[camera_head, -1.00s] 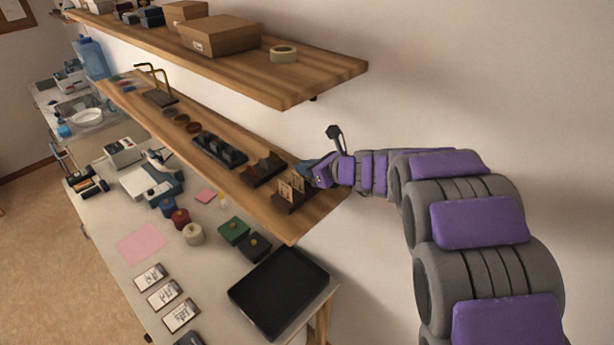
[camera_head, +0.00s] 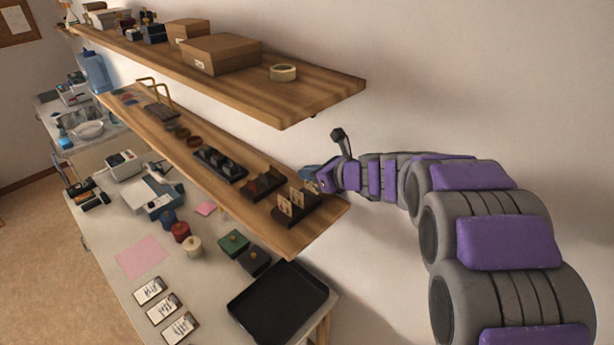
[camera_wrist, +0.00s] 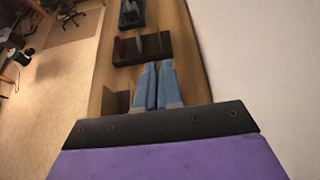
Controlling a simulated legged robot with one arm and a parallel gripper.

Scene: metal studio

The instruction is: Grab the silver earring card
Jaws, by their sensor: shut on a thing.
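My gripper (camera_head: 312,181) is just above and beside the dark card stand (camera_head: 312,213) at the near end of the middle shelf. Two tan earring cards (camera_head: 285,206) stand upright in that stand. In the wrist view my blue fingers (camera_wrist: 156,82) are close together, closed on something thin. The silver earring card is not clearly visible between them, as the fingers hide it.
The middle wooden shelf (camera_head: 225,187) also holds dark display trays (camera_head: 219,165) and a small rack (camera_head: 263,185). The wall is close on the right. A black tray (camera_head: 278,302) lies on the table below.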

